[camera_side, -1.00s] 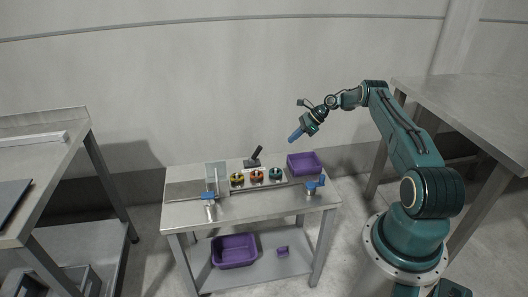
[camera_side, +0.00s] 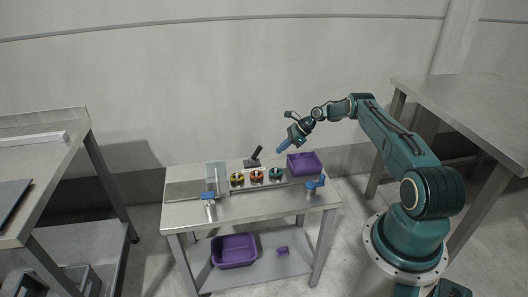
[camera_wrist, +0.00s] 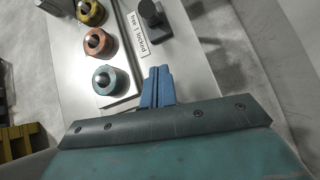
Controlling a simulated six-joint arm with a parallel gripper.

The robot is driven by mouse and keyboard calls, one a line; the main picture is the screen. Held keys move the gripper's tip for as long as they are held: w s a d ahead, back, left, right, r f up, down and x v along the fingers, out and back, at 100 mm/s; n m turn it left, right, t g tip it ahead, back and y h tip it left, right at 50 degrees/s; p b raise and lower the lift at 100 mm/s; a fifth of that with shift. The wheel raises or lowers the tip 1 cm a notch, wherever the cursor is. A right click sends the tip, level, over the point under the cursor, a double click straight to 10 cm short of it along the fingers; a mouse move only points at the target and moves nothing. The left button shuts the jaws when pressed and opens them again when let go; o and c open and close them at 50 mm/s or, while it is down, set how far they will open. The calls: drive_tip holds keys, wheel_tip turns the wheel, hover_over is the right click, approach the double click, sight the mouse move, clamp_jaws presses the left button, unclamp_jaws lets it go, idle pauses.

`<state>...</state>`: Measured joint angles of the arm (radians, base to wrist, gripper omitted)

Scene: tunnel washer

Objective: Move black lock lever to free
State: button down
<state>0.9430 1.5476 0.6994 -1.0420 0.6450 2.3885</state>
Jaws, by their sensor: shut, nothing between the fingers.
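The black lock lever (camera_side: 257,153) stands on a dark base at the back of the steel table (camera_side: 180,215), tilted to the right in the side view. In the wrist view the lever (camera_wrist: 150,12) is at the top, beside a white label (camera_wrist: 132,30) reading "free | locked". It appears nearer the "locked" end, but the angle makes this hard to tell. My gripper (camera_side: 281,149) is in the air to the right of the lever and apart from it. In the wrist view its blue fingers (camera_wrist: 157,78) are shut together with nothing between them.
Yellow (camera_side: 237,179), orange (camera_side: 257,176) and teal (camera_side: 275,174) round parts sit in front of the lever. A purple tray (camera_side: 304,163) is at the table's right. Blue-topped fixtures stand at front left (camera_side: 208,196) and right (camera_side: 315,184). The wall is close behind.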

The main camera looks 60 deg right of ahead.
sight(257, 153)
drive_tip(key=x, duration=0.2)
drive_tip(key=shift+w+a+f, duration=0.15)
drive_tip(key=shift+a+f, duration=0.05)
drive_tip(key=shift+f, duration=0.1)
drive_tip(key=shift+w+a+r, duration=0.25)
drive_tip(key=shift+w+a, duration=0.1)
drive_tip(key=shift+w, duration=0.2)
drive_tip(key=shift+w+a+r, duration=0.2)
drive_tip(key=shift+w+a, duration=0.15)
drive_tip(key=shift+w, duration=0.25)
drive_tip(key=shift+w+a+r, duration=0.35)
drive_tip(key=shift+w+r, duration=0.05)
drive_tip(key=shift+w, duration=0.1)
